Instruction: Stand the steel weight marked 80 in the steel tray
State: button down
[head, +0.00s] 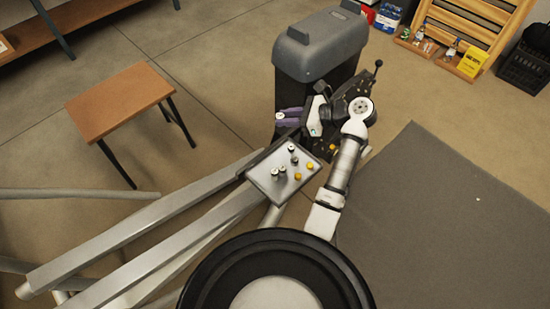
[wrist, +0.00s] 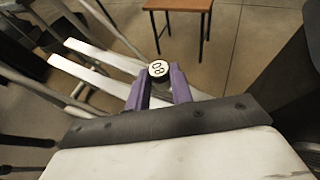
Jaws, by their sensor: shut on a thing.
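My gripper (wrist: 161,76) has purple fingers and is shut on a small dark round weight with a white top marked 80 (wrist: 157,69). In the head view my gripper (head: 285,116) is up and behind the tray, with the weight's pale top (head: 280,115) at the left end of the fingers. The steel tray (head: 286,188) is a shallow pale plate below the gripper in the head view. Several dark, white-topped weights (head: 282,169) and yellow-orange pieces (head: 297,176) are on it; their markings are too small to read. The tray is not clear in the wrist view.
A grey bin (head: 320,45) stands behind my arm. A small brown table (head: 120,98) stands on the left. Long metal bars (head: 150,230) run to the lower left beside the tray. A dark grey mat (head: 440,220) covers the floor on the right, and a wooden rack (head: 465,30) stands beyond.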

aim_at(285, 162)
notch_tip(285, 162, down, 20)
jog(key=shift+r+b, duration=0.15)
jog(key=shift+b, duration=0.7)
jog(key=c, duration=1.5)
grip_release()
